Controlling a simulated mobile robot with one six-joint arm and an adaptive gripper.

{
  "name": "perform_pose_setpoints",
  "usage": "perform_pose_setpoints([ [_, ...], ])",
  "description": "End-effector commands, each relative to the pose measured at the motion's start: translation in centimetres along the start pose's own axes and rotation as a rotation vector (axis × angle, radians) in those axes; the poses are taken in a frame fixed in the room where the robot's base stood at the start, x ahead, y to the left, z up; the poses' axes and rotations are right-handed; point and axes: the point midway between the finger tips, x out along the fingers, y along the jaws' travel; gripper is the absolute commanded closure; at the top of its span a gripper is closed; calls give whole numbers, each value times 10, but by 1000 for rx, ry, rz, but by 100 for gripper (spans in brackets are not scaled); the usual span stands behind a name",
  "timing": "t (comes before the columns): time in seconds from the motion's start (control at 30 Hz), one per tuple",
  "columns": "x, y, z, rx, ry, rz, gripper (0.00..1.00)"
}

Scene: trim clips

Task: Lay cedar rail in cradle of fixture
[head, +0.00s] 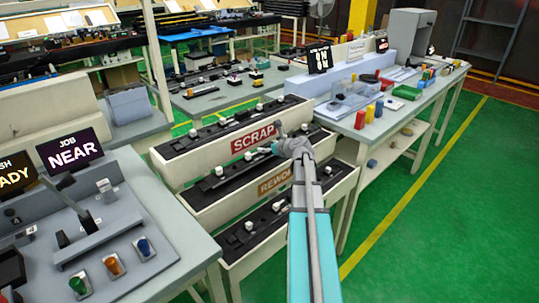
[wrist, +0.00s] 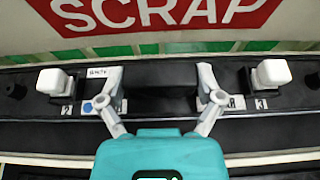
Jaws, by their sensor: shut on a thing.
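My gripper (wrist: 161,92) is over a black rack tier, below the red SCRAP sign. Its pale fingers are set wide and shut on a dark rail (wrist: 160,104), which is hard to tell from the black tier behind it. I cannot read a name that marks it as cedar.
The stepped rack (head: 172,165) has white clamps; clamps numbered 2 (wrist: 55,83) and 3 (wrist: 270,75) flank my fingers. A NEAR screen (head: 72,150) stands behind the fixture, and coloured buttons (head: 113,266) sit in front. Green floor is free at the right.

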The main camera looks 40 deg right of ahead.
Motion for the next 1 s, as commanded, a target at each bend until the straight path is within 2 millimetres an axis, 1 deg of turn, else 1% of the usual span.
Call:
perform_pose_setpoints([
  [0.03, 3, 0, -8, 0, -1, 0, 76],
  [0.1, 5, 0, -14, 0, 0, 0, 76],
  [0.3, 10, 0, -26, 1, -1, 0, 76],
  [0.73, 11, 0, -27, 1, -1, -1, 76],
  [0.9, 12, 0, -31, 1, -1, -1, 76],
  [0.93, 12, 0, -30, 0, 0, -1, 11],
  [1.0, 12, 0, -30, 0, 0, -1, 0],
])
